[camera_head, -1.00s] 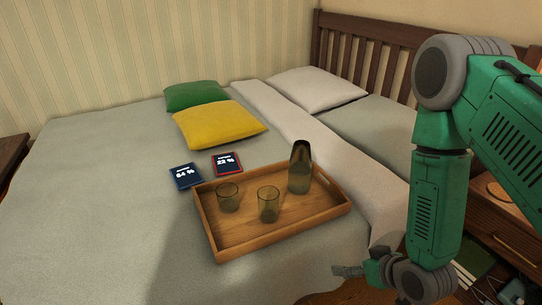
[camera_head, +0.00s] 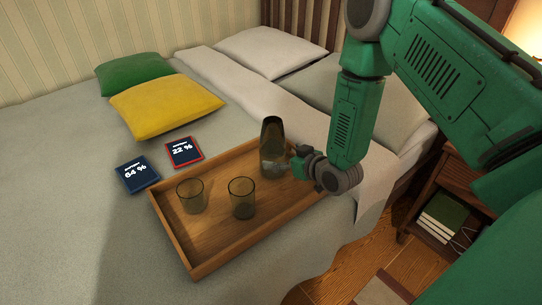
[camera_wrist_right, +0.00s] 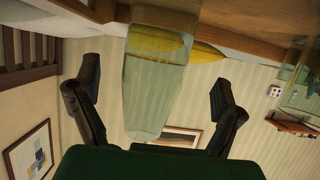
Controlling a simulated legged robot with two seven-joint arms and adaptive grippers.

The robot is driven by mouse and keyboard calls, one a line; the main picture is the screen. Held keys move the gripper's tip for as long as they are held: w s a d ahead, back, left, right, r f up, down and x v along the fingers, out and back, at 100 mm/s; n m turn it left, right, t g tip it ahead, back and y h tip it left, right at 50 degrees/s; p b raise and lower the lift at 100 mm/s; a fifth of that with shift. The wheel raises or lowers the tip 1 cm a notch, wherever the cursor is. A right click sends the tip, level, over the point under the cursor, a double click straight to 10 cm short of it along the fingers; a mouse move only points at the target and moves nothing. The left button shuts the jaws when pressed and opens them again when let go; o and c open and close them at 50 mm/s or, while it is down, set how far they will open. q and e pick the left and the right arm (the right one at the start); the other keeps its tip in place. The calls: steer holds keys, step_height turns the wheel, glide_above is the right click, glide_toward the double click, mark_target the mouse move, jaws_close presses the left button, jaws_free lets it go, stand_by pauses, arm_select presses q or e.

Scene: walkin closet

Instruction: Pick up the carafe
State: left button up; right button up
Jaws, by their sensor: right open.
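The dark, see-through carafe (camera_head: 271,143) stands upright on the wooden tray (camera_head: 182,246), towards its right end. In the right wrist view the carafe (camera_wrist_right: 157,90) shows large between the two spread fingers of my right gripper (camera_wrist_right: 152,86), with space on both sides. In the head view my right gripper (camera_head: 284,167) is at the right side of the carafe, low on its body, and partly overlaps it. It is open and has not closed on the carafe. My left gripper is not in view.
Two tinted glasses, one (camera_head: 190,196) at left and one (camera_head: 241,198) nearer the carafe, stand on the tray. Two small dark panels (camera_head: 138,174) (camera_head: 184,152) lie behind it. Yellow (camera_head: 166,106) and green pillows (camera_head: 134,74) lie farther back. A nightstand (camera_head: 452,180) is at right.

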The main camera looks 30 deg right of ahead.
steer(key=shift+w+f, duration=0.2)
steer(key=shift+w, duration=0.3)
steer(key=x, duration=0.1)
steer(key=b+x, duration=0.1)
steer(key=x, duration=0.2)
steer(key=shift+w+d+r+b, duration=0.1)
steer(key=shift+w+r+b, duration=0.1)
steer(key=shift+w+b, duration=0.25)
steer(key=shift+w, duration=0.1)
steer(key=c, duration=1.7)
steer(key=shift+r, duration=0.1)
steer(key=shift+c, duration=0.2)
